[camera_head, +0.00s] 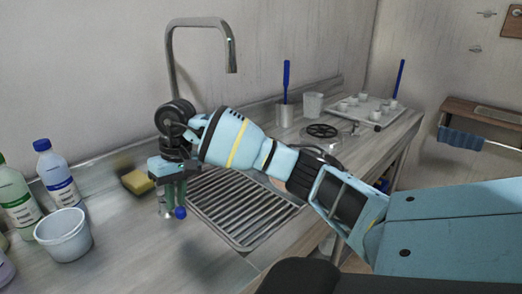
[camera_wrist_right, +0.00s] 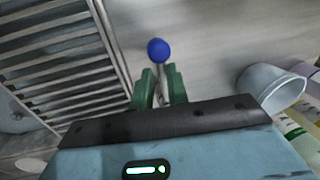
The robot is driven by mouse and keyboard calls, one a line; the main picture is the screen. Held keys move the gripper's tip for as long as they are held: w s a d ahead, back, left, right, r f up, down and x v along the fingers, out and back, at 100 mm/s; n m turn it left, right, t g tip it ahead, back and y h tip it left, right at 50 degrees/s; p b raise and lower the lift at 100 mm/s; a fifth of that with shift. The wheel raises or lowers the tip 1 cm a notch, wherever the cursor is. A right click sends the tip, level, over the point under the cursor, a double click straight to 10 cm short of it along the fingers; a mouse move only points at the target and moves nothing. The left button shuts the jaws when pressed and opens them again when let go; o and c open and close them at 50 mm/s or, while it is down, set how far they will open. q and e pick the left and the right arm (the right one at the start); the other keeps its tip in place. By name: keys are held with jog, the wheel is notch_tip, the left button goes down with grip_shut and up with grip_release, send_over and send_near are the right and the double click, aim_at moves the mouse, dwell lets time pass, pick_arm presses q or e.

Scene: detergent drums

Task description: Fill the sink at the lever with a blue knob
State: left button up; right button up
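The lever's blue knob (camera_head: 180,212) shows just below my right gripper, at the left edge of the sink (camera_head: 245,207). In the right wrist view the knob (camera_wrist_right: 158,50) lies just beyond the green fingertips, on a thin metal stem between them. My right gripper (camera_head: 175,197) points down, its fingers on either side of the stem. It also shows in the right wrist view (camera_wrist_right: 161,78); I cannot tell whether the fingers press on the stem. The tall tap (camera_head: 200,22) arches behind my arm, its spout over the sink. No water shows. My left gripper is not in view.
A yellow sponge (camera_head: 137,182) lies left of the gripper. A white tub (camera_head: 63,236) and bottles, one with a blue cap (camera_head: 56,175), stand at the left. At the back right are a metal cup (camera_head: 285,115) and a tray of small cups (camera_head: 378,117).

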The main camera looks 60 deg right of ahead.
jog(key=o, duration=0.4)
jog(key=shift+s+d, duration=0.1)
jog(key=shift+d, duration=0.2)
jog(key=shift+o, duration=0.2)
jog(key=shift+a, duration=0.1)
jog(key=shift+a, duration=0.1)
jog(key=shift+d, duration=0.2)
jog(key=o, duration=0.4)
jog(key=shift+r, duration=0.1)
